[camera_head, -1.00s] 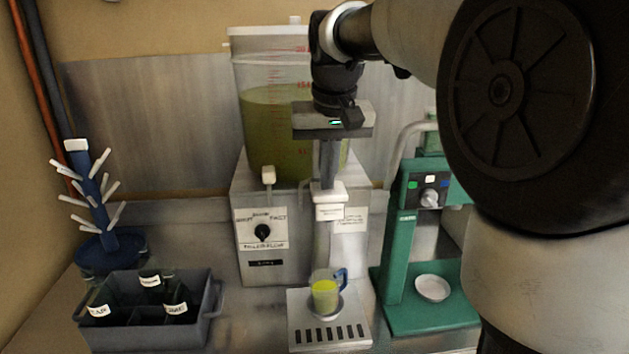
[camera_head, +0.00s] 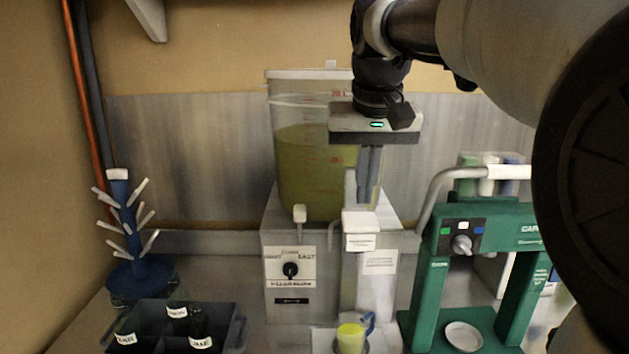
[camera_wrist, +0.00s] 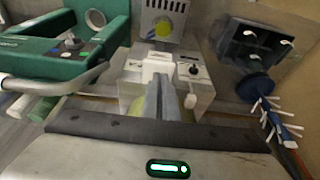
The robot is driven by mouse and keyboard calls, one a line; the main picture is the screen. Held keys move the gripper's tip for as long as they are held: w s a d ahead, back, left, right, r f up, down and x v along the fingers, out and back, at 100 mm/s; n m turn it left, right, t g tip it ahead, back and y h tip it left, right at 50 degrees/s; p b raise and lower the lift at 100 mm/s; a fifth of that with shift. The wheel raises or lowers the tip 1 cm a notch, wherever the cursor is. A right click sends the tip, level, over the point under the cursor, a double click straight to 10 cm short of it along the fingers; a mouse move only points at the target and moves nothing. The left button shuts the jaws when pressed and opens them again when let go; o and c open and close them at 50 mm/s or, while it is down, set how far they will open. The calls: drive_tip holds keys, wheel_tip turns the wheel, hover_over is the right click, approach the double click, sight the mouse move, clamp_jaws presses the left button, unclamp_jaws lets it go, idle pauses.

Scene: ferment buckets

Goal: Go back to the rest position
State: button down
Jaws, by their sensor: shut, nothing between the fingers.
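My gripper (camera_head: 369,198) points down in front of the large bucket of yellow-green liquid (camera_head: 305,165), above the white block on the grey filler machine. Its two fingers are together with nothing between them. In the wrist view the shut fingers (camera_wrist: 163,102) show in the middle, over the grey filler machine (camera_wrist: 198,97). Part of my arm fills the upper right of the head view.
A jug of yellow liquid (camera_head: 351,338) stands on the filler's front tray. A green capping machine (camera_head: 430,285) stands to the right. At the left are a blue bottle tree (camera_head: 135,235) and a dark crate (camera_head: 233,318) with labelled bottles.

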drive_tip(key=s+f+t+p, duration=0.1)
drive_tip(key=s+f, duration=0.3)
drive_tip(key=s, duration=0.6)
drive_tip(key=s+f+t+p, duration=0.1)
drive_tip(key=s+f+p, duration=0.3)
drive_tip(key=s, duration=0.6)
drive_tip(key=shift+s+d+f+n, duration=0.2)
drive_tip(key=shift+f+n, duration=0.2)
drive_tip(key=shift+f, duration=0.35)
